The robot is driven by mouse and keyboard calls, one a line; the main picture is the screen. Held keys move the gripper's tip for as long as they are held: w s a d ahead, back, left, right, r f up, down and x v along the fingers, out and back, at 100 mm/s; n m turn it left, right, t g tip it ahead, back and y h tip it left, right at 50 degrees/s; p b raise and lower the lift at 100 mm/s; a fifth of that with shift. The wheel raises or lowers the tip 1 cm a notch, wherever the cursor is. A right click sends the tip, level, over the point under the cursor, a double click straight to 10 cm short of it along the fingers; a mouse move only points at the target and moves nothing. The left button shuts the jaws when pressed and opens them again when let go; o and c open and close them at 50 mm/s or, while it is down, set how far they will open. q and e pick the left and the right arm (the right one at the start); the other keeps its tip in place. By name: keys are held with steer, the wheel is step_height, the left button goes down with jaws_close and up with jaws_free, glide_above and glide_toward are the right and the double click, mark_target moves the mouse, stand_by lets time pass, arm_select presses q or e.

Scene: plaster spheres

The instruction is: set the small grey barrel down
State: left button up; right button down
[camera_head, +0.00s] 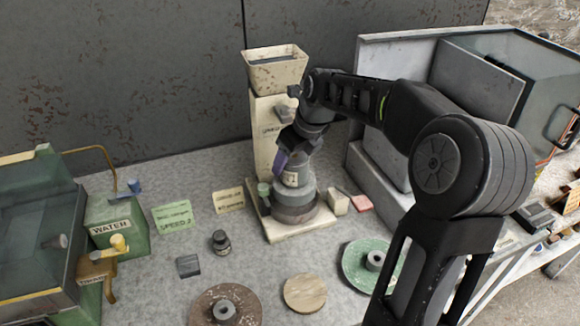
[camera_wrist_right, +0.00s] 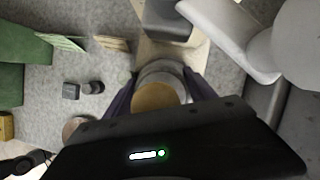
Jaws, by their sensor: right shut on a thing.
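The small grey barrel (camera_head: 301,182) has a pale label and is upright between the fingers of my right gripper (camera_head: 288,163). In the right wrist view its round tan top (camera_wrist_right: 155,97) shows between the dark purple fingers of the right gripper (camera_wrist_right: 160,100), which is shut on it. The barrel is over the dark grey round turntable (camera_head: 294,209) of the cream machine (camera_head: 264,140). Whether its bottom touches the turntable cannot be told. My left gripper is in neither view.
The machine's column and hopper (camera_head: 275,72) stand close behind the barrel. A small green cup (camera_head: 264,192) is beside the turntable. A dark jar (camera_head: 221,242), a dark cube (camera_head: 188,265) and several discs lie in front. A glass-fronted cabinet (camera_head: 480,85) stands right.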

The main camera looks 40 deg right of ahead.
steer(key=shift+w+r, duration=0.1)
steer(key=shift+w+d, duration=0.1)
steer(key=shift+w, duration=0.2)
steer(key=shift+f+p, duration=0.5)
steer(key=shift+f, duration=1.3)
steer(key=shift+f, duration=0.2)
steer(key=shift+c, duration=1.5)
jaws_free()
steer(key=shift+r, duration=0.1)
